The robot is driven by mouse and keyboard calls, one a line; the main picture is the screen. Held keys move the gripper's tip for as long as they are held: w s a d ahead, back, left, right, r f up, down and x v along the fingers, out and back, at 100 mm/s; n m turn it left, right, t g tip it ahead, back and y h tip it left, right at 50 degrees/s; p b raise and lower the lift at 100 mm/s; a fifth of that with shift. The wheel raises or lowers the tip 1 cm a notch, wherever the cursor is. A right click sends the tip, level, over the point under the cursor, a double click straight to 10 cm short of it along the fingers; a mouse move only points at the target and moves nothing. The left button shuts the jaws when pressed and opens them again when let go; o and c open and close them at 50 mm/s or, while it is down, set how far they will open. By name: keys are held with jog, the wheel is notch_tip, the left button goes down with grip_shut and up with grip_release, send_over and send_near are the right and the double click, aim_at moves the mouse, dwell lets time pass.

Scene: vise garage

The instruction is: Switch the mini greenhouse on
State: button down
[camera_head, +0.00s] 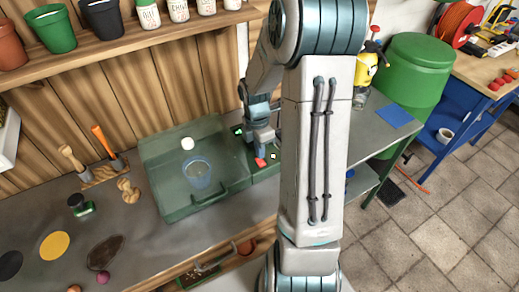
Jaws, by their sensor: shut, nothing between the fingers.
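The mini greenhouse (160,190) is a translucent green box on the grey workbench, left of my arm. A white round knob or ball (187,143) and a bluish round vessel (198,173) show in it. A dark green panel at its right side carries a small red part (260,162), perhaps a switch, and a small white mark (273,156). My gripper (262,153) points down right above the red part. Its fingers look closed and empty. I cannot tell whether they touch the red part. My arm hides the panel's right end.
A yellow disc (54,245) lies at the front left. A shelf (130,45) with pots and jars runs above. A yellow sprayer (368,65) and green barrel (412,75) stand right of my arm.

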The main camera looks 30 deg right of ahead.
aim_at(262, 164)
notch_tip(262, 164, up, 2)
jog(key=shift+s+r+p, duration=0.1)
jog(key=shift+p, duration=0.45)
notch_tip(262, 164, up, 10)
jog(key=s+b, duration=0.1)
jog(key=shift+s+f+b, duration=0.15)
jog(key=shift+f+b, duration=0.05)
jog(key=shift+b, duration=0.15)
jog(key=s+a+r+m+t, duration=0.5)
jog(key=s+a+m, duration=0.6)
jog(key=m, duration=0.7)
notch_tip(262, 164, up, 2)
jog(key=shift+s+a+r, duration=0.2)
jog(key=shift+s+a, duration=0.1)
jog(key=shift+s, duration=0.8)
